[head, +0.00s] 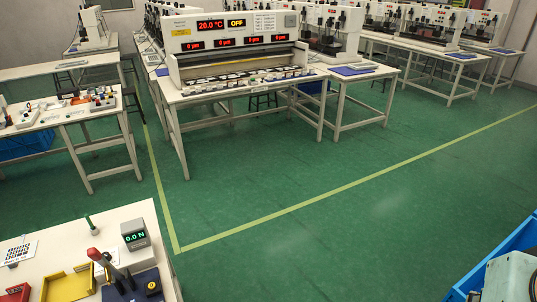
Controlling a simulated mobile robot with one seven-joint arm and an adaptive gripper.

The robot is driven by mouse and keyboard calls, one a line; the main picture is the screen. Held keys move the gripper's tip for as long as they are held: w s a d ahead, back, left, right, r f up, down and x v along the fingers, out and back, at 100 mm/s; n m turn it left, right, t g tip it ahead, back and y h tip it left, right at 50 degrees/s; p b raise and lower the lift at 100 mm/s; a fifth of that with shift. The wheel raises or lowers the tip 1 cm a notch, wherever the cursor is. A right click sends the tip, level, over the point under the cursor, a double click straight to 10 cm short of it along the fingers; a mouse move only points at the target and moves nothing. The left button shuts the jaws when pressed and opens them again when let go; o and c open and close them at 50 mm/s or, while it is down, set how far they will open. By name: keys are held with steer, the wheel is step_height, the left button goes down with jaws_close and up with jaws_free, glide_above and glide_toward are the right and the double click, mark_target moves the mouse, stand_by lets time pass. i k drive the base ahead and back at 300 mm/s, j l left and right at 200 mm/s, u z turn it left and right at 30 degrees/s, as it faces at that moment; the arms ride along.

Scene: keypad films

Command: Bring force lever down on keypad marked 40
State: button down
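A lever with a red grip (95,255) and a grey arm stands on the near bench at the bottom left. Its grip points up and to the left. A dark blue block (118,291) sits at its lower end, cut off by the bottom edge. A small grey display (135,235) behind it reads 0.0 N in green. I cannot make out any keypad marked 40. My gripper is not in view.
A blue crate (508,254) stands at the bottom right. Green floor (300,240) between is clear. Benches with instruments stand farther back.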

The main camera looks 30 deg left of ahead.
mark_target(92, 253)
steer(key=i+l+u, duration=0.1)
steer(key=i+u, duration=0.25)
steer(key=i+l+u, duration=0.25)
steer(key=i+u, duration=1.35)
steer(key=u, duration=0.15)
steer(key=i+u, duration=0.15)
steer(key=u, duration=0.2)
steer(key=i+l+u, duration=0.15)
steer(key=u, duration=0.25)
steer(key=i+l+u, duration=0.1)
steer(key=u, duration=0.25)
steer(key=i+l+u, duration=0.1)
steer(key=u, duration=0.3)
steer(key=i+l+u, duration=0.15)
steer(key=u, duration=0.2)
steer(key=i+l+u, duration=0.1)
steer(key=u, duration=0.25)
steer(key=i+l+u, duration=0.15)
steer(key=u, duration=0.2)
steer(key=l+u, duration=0.2)
steer(key=u, duration=0.15)
steer(key=i+l+u, duration=0.35)
steer(key=z, duration=0.35)
